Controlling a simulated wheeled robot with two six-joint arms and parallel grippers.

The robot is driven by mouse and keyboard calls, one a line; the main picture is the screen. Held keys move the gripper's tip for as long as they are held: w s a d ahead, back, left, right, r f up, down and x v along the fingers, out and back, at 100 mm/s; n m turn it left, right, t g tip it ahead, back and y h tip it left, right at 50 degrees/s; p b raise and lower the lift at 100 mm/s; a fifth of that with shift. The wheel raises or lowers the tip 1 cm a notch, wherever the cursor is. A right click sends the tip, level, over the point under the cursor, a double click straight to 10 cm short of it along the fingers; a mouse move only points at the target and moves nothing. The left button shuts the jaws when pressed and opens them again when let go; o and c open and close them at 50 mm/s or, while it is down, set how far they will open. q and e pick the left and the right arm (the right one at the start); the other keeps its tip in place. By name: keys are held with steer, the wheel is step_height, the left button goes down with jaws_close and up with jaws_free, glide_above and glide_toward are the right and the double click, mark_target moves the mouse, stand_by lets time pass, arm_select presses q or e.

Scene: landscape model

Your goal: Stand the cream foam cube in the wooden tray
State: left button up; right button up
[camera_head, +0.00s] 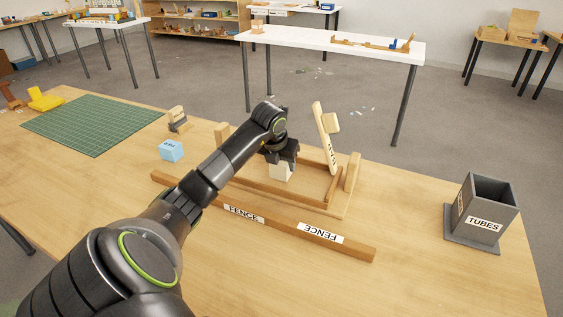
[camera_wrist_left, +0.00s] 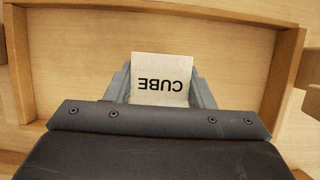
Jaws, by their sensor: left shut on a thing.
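The cream foam cube (camera_wrist_left: 160,82), marked "CUBE", is between the fingers of my left gripper in the left wrist view. My left gripper (camera_head: 284,163) is shut on the cube, and the cube's pale lower part (camera_head: 280,172) shows below the fingers in the head view. The wooden tray (camera_wrist_left: 265,35) has low brown walls; its rim also shows in the head view (camera_head: 262,195). The cube is over or inside the tray, within its walls. I cannot tell whether the cube touches the tray floor. My right gripper is in neither view.
A cream upright piece (camera_head: 323,140) leans at the tray's right. A wooden bar marked "FENCE" (camera_head: 280,222) lies in front. A light blue block (camera_head: 171,151) and a green mat (camera_head: 95,122) are left. A grey "TUBES" box (camera_head: 485,212) stands right, with bare table between.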

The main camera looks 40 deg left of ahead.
arm_select(q)
steer(key=shift+f, duration=0.1)
steer(key=o, duration=0.9)
steer(key=shift+r, duration=0.45)
steer(key=v, duration=1.1)
steer(key=shift+s+d+r, duration=0.1)
steer(key=shift+d+r, duration=0.05)
steer(key=shift+r, duration=0.05)
